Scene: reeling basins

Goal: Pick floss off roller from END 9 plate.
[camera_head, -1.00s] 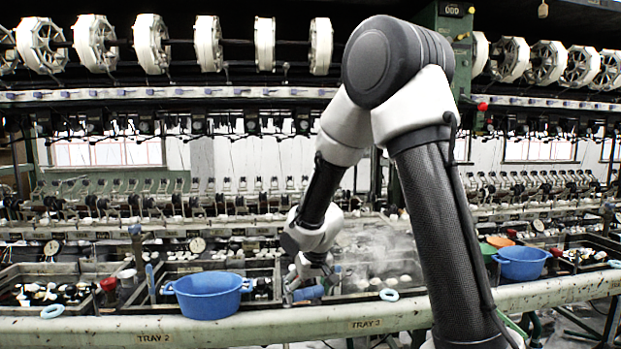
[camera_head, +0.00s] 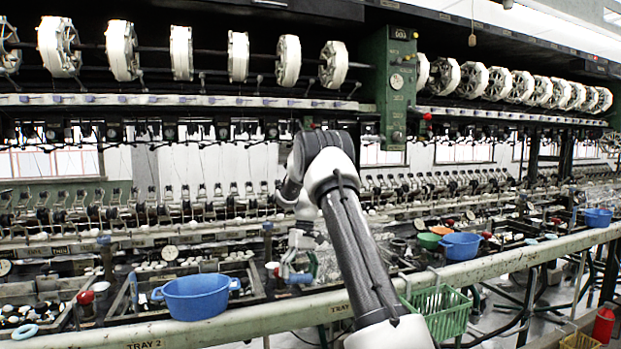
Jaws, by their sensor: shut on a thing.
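My gripper (camera_head: 298,270) is small in the view, low in front of the machine, over the basin area right of the near blue bowl. Its jaws are shut on a small blue-grey thing (camera_head: 300,278), too small to identify. The row of small rollers and reeling ends (camera_head: 120,212) runs across the machine behind my gripper. I cannot make out an END 9 plate or any floss; the end labels are too small to read. My arm hides part of the row and the basins behind it.
Another blue bowl (camera_head: 460,246), a green bowl (camera_head: 429,241) and a green basket (camera_head: 440,311) are at right. White reels (camera_head: 288,62) hang above. A green post (camera_head: 390,85) stands behind.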

